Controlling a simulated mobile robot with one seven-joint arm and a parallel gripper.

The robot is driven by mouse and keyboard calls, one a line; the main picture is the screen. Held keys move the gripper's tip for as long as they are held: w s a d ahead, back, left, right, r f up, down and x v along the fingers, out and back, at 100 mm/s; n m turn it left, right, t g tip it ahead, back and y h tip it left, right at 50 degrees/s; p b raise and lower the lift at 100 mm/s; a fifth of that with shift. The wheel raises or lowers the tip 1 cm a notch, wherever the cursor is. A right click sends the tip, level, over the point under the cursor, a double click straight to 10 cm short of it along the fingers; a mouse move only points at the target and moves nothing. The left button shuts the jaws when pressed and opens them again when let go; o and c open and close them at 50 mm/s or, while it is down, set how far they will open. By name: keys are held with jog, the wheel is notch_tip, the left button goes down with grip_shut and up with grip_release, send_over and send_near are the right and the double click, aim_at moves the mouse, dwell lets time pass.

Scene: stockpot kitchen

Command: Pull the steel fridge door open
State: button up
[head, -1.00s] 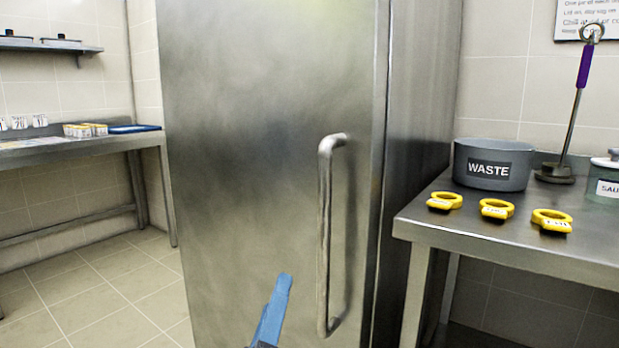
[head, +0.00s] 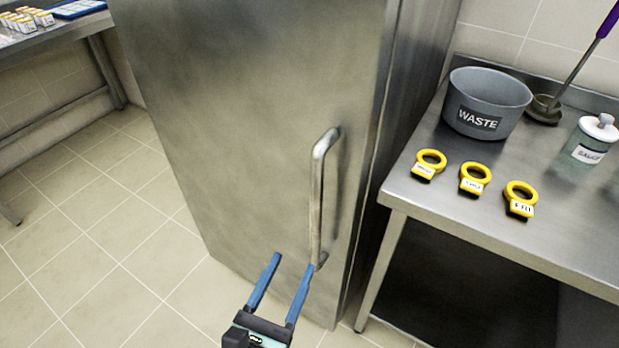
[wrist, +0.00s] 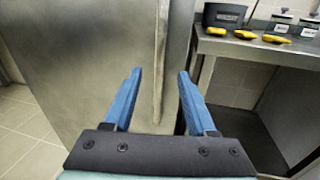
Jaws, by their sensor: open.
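The steel fridge door (head: 235,120) is shut, flush with the fridge body. Its vertical bar handle (head: 317,200) is near the door's right edge. My gripper (head: 294,261) is open and empty, low in front of the door. In the head view its right blue finger overlaps the lower end of the handle, and its left finger is to the left of it. In the wrist view the handle (wrist: 160,65) stands beyond and between the two open fingers (wrist: 160,75). I cannot tell whether a finger touches the handle.
A steel table (head: 430,203) stands right of the fridge. It holds a grey waste pot (head: 487,103), three yellow ring tags (head: 472,179), a sauce jar (head: 590,140) and a purple-handled ladle (head: 570,75). Another steel table (head: 60,38) is at the left. The tiled floor (head: 100,230) between is clear.

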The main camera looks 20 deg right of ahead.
aim_at(314, 219)
jog(key=b+x, duration=0.1)
jog(key=x, duration=1.1)
jog(key=shift+w+d+r, duration=0.1)
jog(key=shift+w+d, duration=0.15)
jog(key=shift+d, duration=0.05)
jog(key=shift+c, duration=0.2)
grip_shut()
dwell(0.8)
